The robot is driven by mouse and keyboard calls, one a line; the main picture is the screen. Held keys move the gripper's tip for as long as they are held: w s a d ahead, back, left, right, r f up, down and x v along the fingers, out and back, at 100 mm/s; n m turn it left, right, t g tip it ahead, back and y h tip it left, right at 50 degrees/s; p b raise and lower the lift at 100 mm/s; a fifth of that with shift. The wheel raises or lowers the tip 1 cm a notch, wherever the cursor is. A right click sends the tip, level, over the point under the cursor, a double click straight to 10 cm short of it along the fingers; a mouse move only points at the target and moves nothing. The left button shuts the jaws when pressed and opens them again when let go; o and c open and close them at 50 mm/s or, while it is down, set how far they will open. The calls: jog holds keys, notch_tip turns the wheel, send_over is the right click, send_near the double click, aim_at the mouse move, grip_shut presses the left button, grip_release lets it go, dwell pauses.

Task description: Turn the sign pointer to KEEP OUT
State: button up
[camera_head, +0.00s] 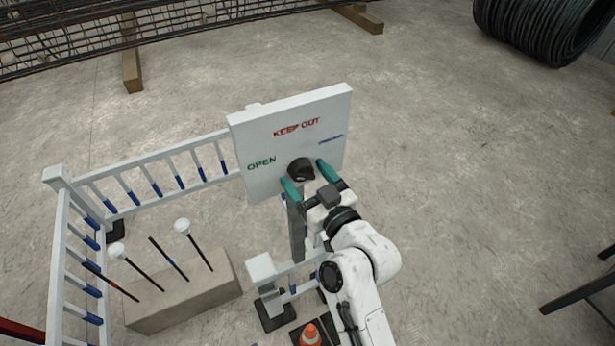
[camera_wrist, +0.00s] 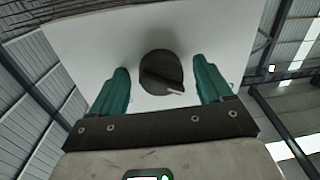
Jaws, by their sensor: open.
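A white sign board (camera_head: 262,128) stands on a post and carries a red KEEP OUT label (camera_head: 297,127) at the top, a green OPEN label (camera_head: 261,163) at the left and a small blue label (camera_head: 331,139) at the right. The dark round pointer knob (camera_head: 300,169) sits low on the board. In the wrist view the knob (camera_wrist: 160,72) shows a pale mark toward its lower right. My gripper (camera_head: 304,176) is open, with one teal finger on each side of the knob. In the wrist view the fingers (camera_wrist: 163,88) stand apart from it, with gaps on both sides.
A white fence with blue bands (camera_head: 150,172) runs to the left of the sign. A concrete block (camera_head: 187,293) with rods, some white-capped, stands inside it. An orange cone (camera_head: 310,335) is near my arm. Open floor (camera_head: 450,150) lies to the right.

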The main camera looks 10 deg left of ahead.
jog(key=c, duration=1)
jog(key=shift+c, duration=0.2)
jog(key=shift+m, duration=0.3)
jog(key=m, duration=0.5)
jog(key=shift+s+a, duration=0.1)
jog(key=m+p, duration=0.2)
jog(key=m, duration=0.4)
jog(key=shift+a+t+p, duration=0.1)
jog(key=shift+t+p, duration=0.25)
jog(key=shift+t, duration=0.05)
jog(key=shift+m, duration=0.4)
jog(key=o, duration=1)
jog(key=shift+o, duration=0.2)
jog(key=shift+s, duration=0.15)
